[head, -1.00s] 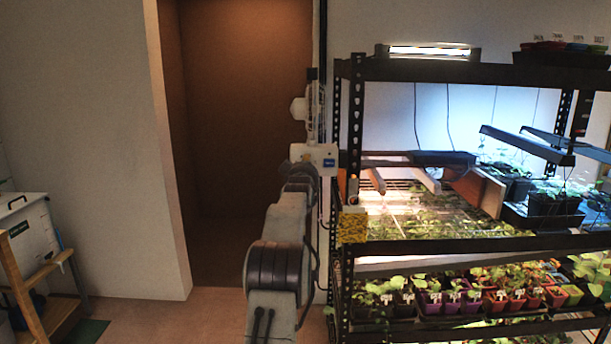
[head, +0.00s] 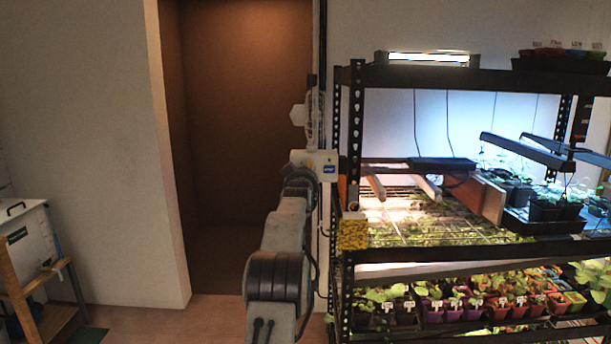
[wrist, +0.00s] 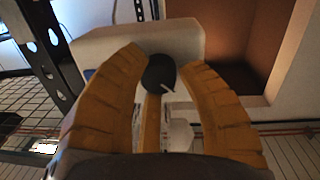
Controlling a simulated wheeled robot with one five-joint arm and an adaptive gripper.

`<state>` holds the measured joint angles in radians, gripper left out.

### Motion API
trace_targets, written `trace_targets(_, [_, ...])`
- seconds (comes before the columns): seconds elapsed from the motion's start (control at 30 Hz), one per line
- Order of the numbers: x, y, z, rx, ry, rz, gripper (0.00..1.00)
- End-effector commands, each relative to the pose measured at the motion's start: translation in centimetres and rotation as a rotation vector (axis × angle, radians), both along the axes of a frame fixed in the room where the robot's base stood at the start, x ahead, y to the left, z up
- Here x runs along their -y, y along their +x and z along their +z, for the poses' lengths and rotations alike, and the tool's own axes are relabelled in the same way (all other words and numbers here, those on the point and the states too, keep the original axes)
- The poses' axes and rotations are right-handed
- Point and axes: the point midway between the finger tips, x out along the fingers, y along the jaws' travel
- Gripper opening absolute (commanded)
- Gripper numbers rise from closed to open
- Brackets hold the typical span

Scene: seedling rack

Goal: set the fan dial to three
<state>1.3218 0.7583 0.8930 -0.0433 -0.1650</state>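The dark round dial (wrist: 160,72) shows in the wrist view on the front of a pale control box (wrist: 105,45). Its white pointer mark slants toward the lower right. In the head view the white box (head: 328,166) with a blue label stands beside the rack post, below the pale fan (head: 313,112). My arm reaches up to the box and hides its left part, dial and fingertips.
The black metal rack (head: 357,130) with lamps and seedling trays stands close on the right. A yellow block (head: 353,231) sits at its corner post. A brown doorway recess (head: 240,130) lies left of the arm. A wooden stand (head: 35,300) is far left.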

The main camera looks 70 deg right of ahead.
Motion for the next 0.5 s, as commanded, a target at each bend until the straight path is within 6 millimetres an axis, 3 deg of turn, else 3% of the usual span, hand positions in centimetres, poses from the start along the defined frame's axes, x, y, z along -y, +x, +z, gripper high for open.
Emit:
trace_targets(0.23, [0.00,-0.01,-0.02,-0.001,0.001,0.000,0.57])
trace_targets(0.5, [0.00,-0.07,-0.02,-0.001,0.001,-0.001,0.58])
